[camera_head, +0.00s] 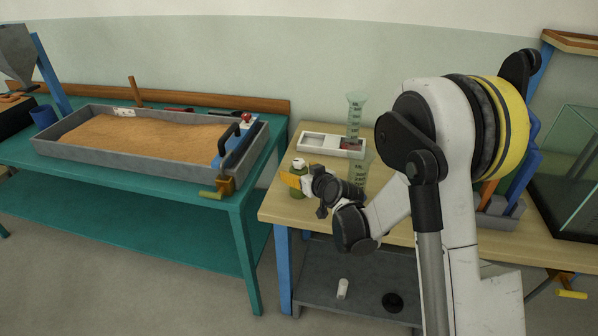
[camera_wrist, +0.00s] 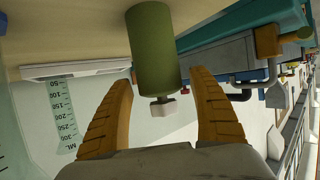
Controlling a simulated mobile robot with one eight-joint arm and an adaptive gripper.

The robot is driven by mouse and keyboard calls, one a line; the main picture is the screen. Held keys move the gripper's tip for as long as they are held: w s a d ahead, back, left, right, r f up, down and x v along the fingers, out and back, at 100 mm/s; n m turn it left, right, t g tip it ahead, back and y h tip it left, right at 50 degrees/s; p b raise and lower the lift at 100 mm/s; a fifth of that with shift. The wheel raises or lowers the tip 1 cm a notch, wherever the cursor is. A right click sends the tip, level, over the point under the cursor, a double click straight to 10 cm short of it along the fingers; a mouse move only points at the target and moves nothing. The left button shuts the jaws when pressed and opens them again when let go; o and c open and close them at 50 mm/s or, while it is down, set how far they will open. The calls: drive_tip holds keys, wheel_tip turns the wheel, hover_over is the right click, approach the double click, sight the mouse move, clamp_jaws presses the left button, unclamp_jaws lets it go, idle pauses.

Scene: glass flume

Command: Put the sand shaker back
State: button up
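A green cylinder with a white cap (camera_head: 299,189), which looks like the shaker, stands upright at the left front of the wooden table. In the wrist view, the picture is upside down and the green cylinder (camera_wrist: 152,50) lies just ahead, between the lines of the two fingers. My gripper (camera_head: 292,180) is at table height beside it, and its orange fingers partly cover it in the head view. In the wrist view my gripper (camera_wrist: 163,80) is open, with nothing clamped between the fingers. Whether a finger touches the cylinder cannot be told.
A white compartment tray (camera_head: 313,141) lies behind, with a graduated beaker (camera_head: 354,112) near it and another clear measuring vessel (camera_head: 358,172) close to my wrist. A sand-filled tray (camera_head: 62,155) is on the teal table. A small white cylinder (camera_head: 343,288) is on the lower shelf.

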drive_tip(key=shift+r, duration=0.2)
drive_tip(key=s+d+r+g+h+p, duration=0.1)
drive_tip(key=s+d+r, duration=0.1)
drive_tip(key=s+r, duration=0.35)
drive_tip(key=s+d+r+m+g+p, duration=0.1)
drive_tip(key=s+d+r+p, duration=0.15)
drive_tip(key=s, duration=0.65)
drive_tip(key=s+d+r+g+h, duration=0.1)
drive_tip(key=s+d+r, duration=0.1)
drive_tip(key=s+r, duration=0.4)
drive_tip(key=s+d+m+g+h, duration=0.1)
drive_tip(key=s+d, duration=0.2)
drive_tip(key=s, duration=0.5)
drive_tip(key=s+d+m+g+h, duration=0.1)
drive_tip(key=s+d+m, duration=0.1)
drive_tip(key=s, duration=0.7)
drive_tip(key=shift+d+r+g+h, duration=0.3)
drive_tip(key=shift+d+r, duration=0.1)
drive_tip(key=shift+d, duration=0.1)
